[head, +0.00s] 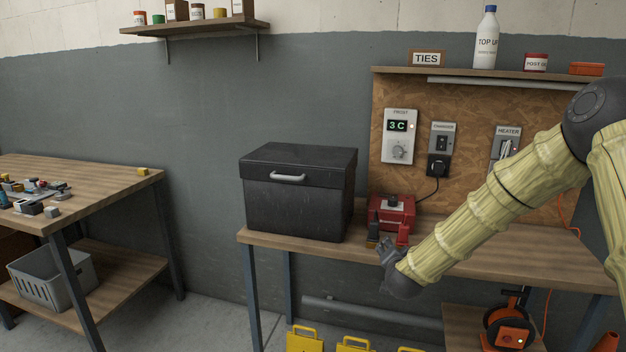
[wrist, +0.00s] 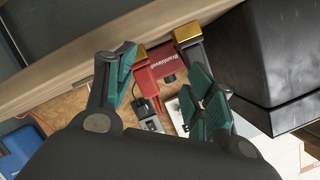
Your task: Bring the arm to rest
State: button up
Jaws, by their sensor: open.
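My arm in its pale yellow sleeve reaches in from the right in the head view. My gripper (head: 387,254) is at its lower end, in front of the workbench's near edge. In the wrist view my gripper (wrist: 160,68) shows two green-padded fingers standing apart with nothing held between them. A red boxy device (head: 392,212) stands on the bench just beyond the gripper. In the wrist view the red device (wrist: 157,72), with two gold-tipped parts, shows between and beyond the fingers. I cannot tell the exact gap to it.
A black lidded box (head: 300,195) stands on the workbench (head: 500,258) left of the gripper. A charger (head: 441,150) and other wall units hang behind. Yellow items (head: 304,338) stand below. Another table (head: 100,185) with small objects is at left. Floor shows between the tables.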

jog(key=s+a+f+n+g+y+p, duration=0.25)
jog(key=s+f+n+g, duration=0.4)
jog(key=s+f, duration=2.15)
jog(key=s+d+f+n+g, duration=0.1)
jog(key=s+f+g, duration=0.2)
jog(key=s, duration=1.3)
jog(key=s+f+n+g+p, duration=0.1)
jog(key=s+f+n+g, duration=0.1)
jog(key=s, duration=1.4)
jog(key=f+g, duration=0.1)
jog(key=g, duration=0.1)
jog(key=shift+d+g, duration=0.35)
jog(key=shift+d, duration=0.05)
jog(key=shift+h, duration=0.25)
